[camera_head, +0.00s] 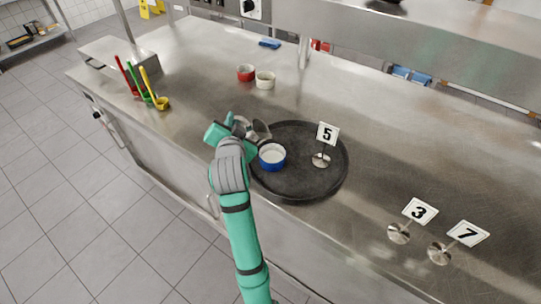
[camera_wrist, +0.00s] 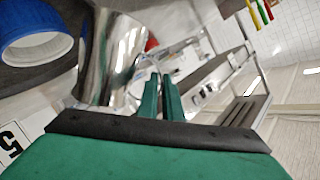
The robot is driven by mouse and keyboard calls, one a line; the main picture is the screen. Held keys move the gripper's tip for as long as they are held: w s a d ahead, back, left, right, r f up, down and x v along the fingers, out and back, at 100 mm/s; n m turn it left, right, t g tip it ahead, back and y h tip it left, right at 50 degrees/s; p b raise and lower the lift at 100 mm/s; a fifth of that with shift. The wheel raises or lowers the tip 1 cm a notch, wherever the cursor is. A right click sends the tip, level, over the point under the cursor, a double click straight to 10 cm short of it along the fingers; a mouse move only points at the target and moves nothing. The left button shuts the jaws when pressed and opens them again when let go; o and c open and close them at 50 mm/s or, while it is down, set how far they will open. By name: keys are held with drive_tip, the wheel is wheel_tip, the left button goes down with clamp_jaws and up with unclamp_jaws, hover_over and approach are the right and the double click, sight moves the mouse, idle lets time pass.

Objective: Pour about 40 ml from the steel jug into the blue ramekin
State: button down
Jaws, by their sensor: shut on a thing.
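The steel jug (camera_wrist: 112,55) shows large in the wrist view, shiny and tilted in the picture. In the head view the jug (camera_head: 259,130) is mostly hidden behind my gripper (camera_head: 238,130). My gripper's green fingers (camera_wrist: 160,97) are shut on the jug's handle side; the exact grip is hard to see. The blue ramekin (camera_head: 271,161) stands upright on the black round tray (camera_head: 300,187), with a white inside. The jug is beside and just behind the ramekin in the head view. The ramekin also shows at upper left in the wrist view (camera_wrist: 36,50). I cannot tell any liquid level.
A number 5 sign (camera_head: 327,134) stands on the tray right of the ramekin. Signs 3 (camera_head: 420,212) and 7 (camera_head: 467,233) stand at front right. Red (camera_head: 246,73) and cream (camera_head: 265,80) ramekins stand behind. Coloured ladles (camera_head: 148,88) are at left. The counter between is clear.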

drive_tip(key=shift+a+f, duration=0.25)
drive_tip(key=shift+f, duration=0.15)
drive_tip(key=w+a+f+n+g+h+b, duration=0.1)
drive_tip(key=a+f+n+h, duration=0.2)
drive_tip(key=a+n, duration=0.3)
drive_tip(key=shift+w+a+f+g+h+b, duration=0.3)
drive_tip(key=shift+a+f+h+b, duration=0.15)
drive_tip(key=shift+f, duration=0.4)
